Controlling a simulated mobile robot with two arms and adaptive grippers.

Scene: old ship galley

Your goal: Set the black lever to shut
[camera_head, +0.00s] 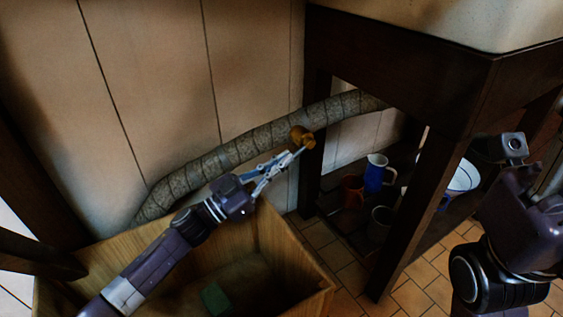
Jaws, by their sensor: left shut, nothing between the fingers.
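A brass valve body (302,137) sits on a wrapped pipe (238,150) that runs along the wall and slopes up to the right. I cannot make out a black lever on it; the lever may be hidden or too dark and small to tell. My left gripper (297,153) is shut and empty, with its fingertips at the lower side of the brass valve. I cannot tell whether they touch it. My right arm shows at the right edge, but its fingers are not in view.
An open wooden crate (285,235) stands below my left arm, with a green block (215,298) inside. A dark wooden table (400,70) stands at the right. Its low shelf holds a blue jug (376,172), a reddish mug (351,191) and a white bowl (463,177).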

